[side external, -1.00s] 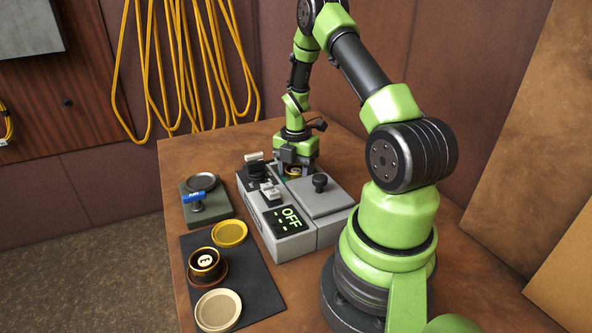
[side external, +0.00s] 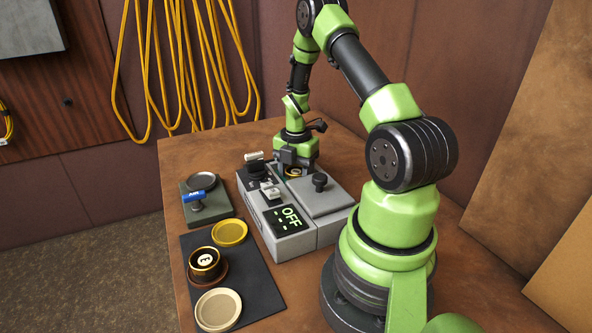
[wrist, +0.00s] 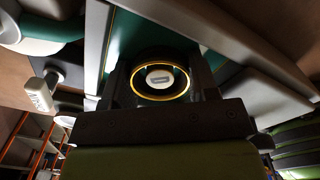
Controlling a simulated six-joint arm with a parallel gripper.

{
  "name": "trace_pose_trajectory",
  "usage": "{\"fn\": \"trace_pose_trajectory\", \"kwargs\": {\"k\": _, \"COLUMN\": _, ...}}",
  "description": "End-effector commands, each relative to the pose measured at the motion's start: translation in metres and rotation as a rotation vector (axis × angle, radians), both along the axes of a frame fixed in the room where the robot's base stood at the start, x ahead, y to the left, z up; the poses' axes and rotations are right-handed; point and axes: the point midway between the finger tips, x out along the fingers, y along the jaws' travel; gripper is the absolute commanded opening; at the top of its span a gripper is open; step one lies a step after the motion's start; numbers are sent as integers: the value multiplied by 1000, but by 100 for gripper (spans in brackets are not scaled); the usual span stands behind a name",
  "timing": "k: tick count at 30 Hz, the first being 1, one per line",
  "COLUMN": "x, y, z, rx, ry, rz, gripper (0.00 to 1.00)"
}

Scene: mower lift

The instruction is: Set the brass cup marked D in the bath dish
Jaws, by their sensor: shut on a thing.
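My gripper (side external: 297,163) is at the far end of the grey machine, pointing down. It is shut on a dark cup with a brass rim (side external: 293,171). In the wrist view the cup (wrist: 160,97) sits between my two fingers, with a pale oval label in its middle; its letter is not legible. The cup is in or just above the machine's far section; I cannot tell whether it rests on anything. A second dark brass-rimmed cup (side external: 205,272) stands on the brown dish on the black mat; its label looks like E. Which dish is the bath dish is not clear.
The grey machine (side external: 291,247) shows OFF on its display and has a black knob (side external: 320,181) on its right. A yellow dish (side external: 229,233) and a cream dish (side external: 217,309) lie on the black mat (side external: 258,282). A dark block (side external: 216,212) carries a grey dish and a blue handle (side external: 194,196).

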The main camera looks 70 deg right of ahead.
Motion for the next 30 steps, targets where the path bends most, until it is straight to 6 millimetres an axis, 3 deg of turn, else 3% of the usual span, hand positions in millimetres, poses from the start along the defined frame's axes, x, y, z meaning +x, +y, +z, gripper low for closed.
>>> {"fn": "trace_pose_trajectory", "kwargs": {"k": 10, "x": 0, "y": 0, "z": -7, "rx": 0, "ry": -1, "rz": 0, "gripper": 30}}
{"fn": "trace_pose_trajectory", "kwargs": {"k": 11, "x": 0, "y": 0, "z": -7, "rx": -1, "ry": -1, "rz": 0, "gripper": 56}}
{"fn": "trace_pose_trajectory", "kwargs": {"k": 12, "x": 0, "y": 0, "z": -7, "rx": -1, "ry": -1, "rz": 0, "gripper": 64}}
{"fn": "trace_pose_trajectory", "kwargs": {"k": 21, "x": 0, "y": 0, "z": -5, "rx": -1, "ry": -1, "rz": 0, "gripper": 64}}
{"fn": "trace_pose_trajectory", "kwargs": {"k": 30, "x": 1, "y": -1, "z": 19, "rx": -2, "ry": -2, "rz": 1, "gripper": 64}}
